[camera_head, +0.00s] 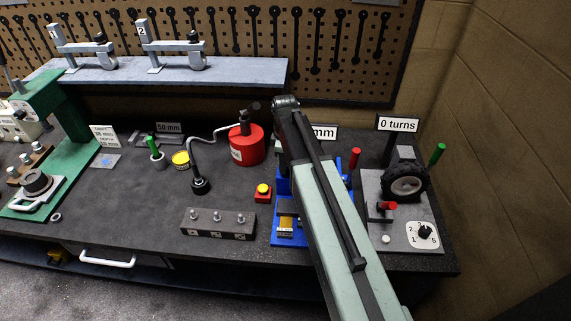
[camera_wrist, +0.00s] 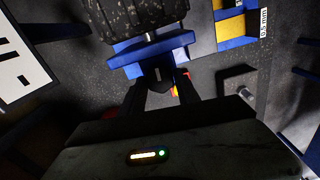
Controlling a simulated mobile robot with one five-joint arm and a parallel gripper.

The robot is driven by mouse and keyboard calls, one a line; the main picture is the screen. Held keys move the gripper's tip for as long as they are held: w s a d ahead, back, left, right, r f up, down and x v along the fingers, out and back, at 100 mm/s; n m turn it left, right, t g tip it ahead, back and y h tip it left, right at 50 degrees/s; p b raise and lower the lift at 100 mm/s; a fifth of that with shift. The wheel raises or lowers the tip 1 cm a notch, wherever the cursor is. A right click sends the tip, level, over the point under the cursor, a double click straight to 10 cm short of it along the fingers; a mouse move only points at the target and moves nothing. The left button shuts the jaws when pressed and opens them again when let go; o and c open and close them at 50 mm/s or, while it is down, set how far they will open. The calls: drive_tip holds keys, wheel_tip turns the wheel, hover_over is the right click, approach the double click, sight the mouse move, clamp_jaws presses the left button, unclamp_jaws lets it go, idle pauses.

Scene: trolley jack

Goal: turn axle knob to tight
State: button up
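The axle knob (camera_wrist: 157,74) looks black, with a small pale mark, and sits at the front of a blue bracket (camera_wrist: 126,60). A black speckled round body (camera_wrist: 135,14) is above it in the wrist view, cut off by the top edge. My gripper (camera_wrist: 158,88) has its two dark fingers apart, one on each side of the knob. Whether they touch it is too dark to tell, but a small gap shows near the right finger. In the head view my arm covers my gripper and the knob; only parts of the blue stand (camera_head: 283,232) show.
A grey fixture (camera_head: 416,232) with a black wheel (camera_head: 405,184) and a dial stands to the right. A red can (camera_head: 246,147) is behind. The front bench has some clear room.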

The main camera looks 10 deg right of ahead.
clamp_jaws()
drive_tip(key=m, duration=0.6)
drive_tip(key=shift+m, duration=0.3)
drive_tip(key=m, duration=1)
drive_tip(key=shift+s, duration=0.1)
drive_tip(key=shift+m, duration=0.3)
